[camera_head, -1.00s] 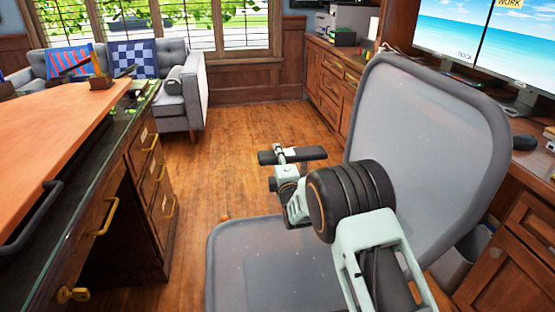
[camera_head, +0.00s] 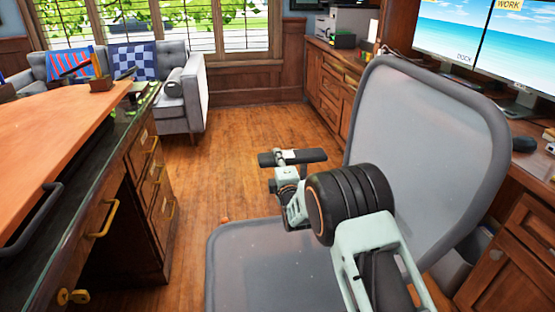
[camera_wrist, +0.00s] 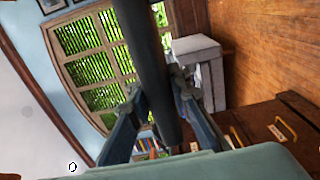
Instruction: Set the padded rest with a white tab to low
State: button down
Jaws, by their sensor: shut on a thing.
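The padded rest (camera_head: 310,156) is a dark horizontal bar at the side of the grey office chair (camera_head: 425,135). In the wrist view it is the thick dark bar (camera_wrist: 145,45) running between the two fingers. My gripper (camera_head: 285,163) reaches it from the near side and is shut on it, one finger on each side in the wrist view (camera_wrist: 161,90). A small light patch shows at the fingertips; I cannot tell whether it is the white tab or part of a finger. The rest's support is hidden behind my gripper and wrist.
A desk with a glass-edged top and an orange-brown surface (camera_head: 55,130) stands at the left. The grey sofa (camera_head: 182,105) is at the back. Monitors (camera_head: 465,45) stand on the wood counter at the right. Open wood floor (camera_head: 245,130) lies between.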

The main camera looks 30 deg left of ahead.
notch_tip(320, 180, down, 6)
jog(key=shift+f, duration=0.2)
jog(key=c, duration=1.8)
grip_release()
jog(key=shift+f, duration=0.1)
jog(key=shift+o, duration=0.2)
jog(key=v, duration=1.2)
